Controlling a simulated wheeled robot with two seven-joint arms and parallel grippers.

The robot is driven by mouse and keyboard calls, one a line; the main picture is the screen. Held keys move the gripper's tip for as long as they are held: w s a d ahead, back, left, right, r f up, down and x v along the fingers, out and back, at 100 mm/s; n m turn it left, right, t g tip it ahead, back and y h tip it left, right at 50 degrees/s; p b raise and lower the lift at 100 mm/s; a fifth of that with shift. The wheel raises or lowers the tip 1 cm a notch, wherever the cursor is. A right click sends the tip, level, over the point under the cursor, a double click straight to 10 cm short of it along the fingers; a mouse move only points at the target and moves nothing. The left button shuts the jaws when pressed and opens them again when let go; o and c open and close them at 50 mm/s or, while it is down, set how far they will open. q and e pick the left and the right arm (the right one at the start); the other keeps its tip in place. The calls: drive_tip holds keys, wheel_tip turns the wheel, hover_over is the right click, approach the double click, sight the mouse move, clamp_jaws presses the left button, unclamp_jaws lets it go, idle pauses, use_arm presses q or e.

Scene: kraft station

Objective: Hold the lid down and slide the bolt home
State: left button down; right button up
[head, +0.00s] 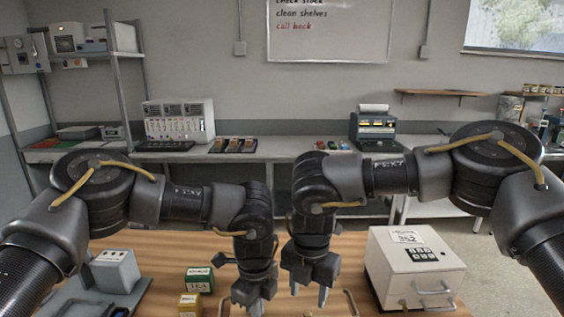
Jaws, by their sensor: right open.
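I cannot pick out the lid or its bolt with certainty; the near edge of the table is cut off by the frame. My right gripper (309,292) points down over the wooden table (330,245), open, with nothing seen between its fingers. My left gripper (247,305) points down just left of it, its fingertips near the bottom edge of the picture. Whether its jaws are open is unclear. A white box (388,262) with a keypad and metal handles stands on the table at the right.
A green box (200,281) and a yellowish box (189,304) sit left of my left gripper. A grey device (115,271) stands farther left. Thin curved brown pieces (350,303) show at the bottom edge. A bench (270,148) with machines lines the back wall.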

sight(308, 314)
drive_tip(key=shift+f, duration=0.15)
drive_tip(key=shift+s+f, duration=0.25)
drive_tip(key=shift+f, duration=0.85)
drive_tip(key=shift+s+f, duration=0.25)
drive_tip(key=shift+f, duration=0.8)
drive_tip(key=shift+c, duration=0.2)
drive_tip(key=shift+d, duration=0.1)
drive_tip(key=c, duration=0.9)
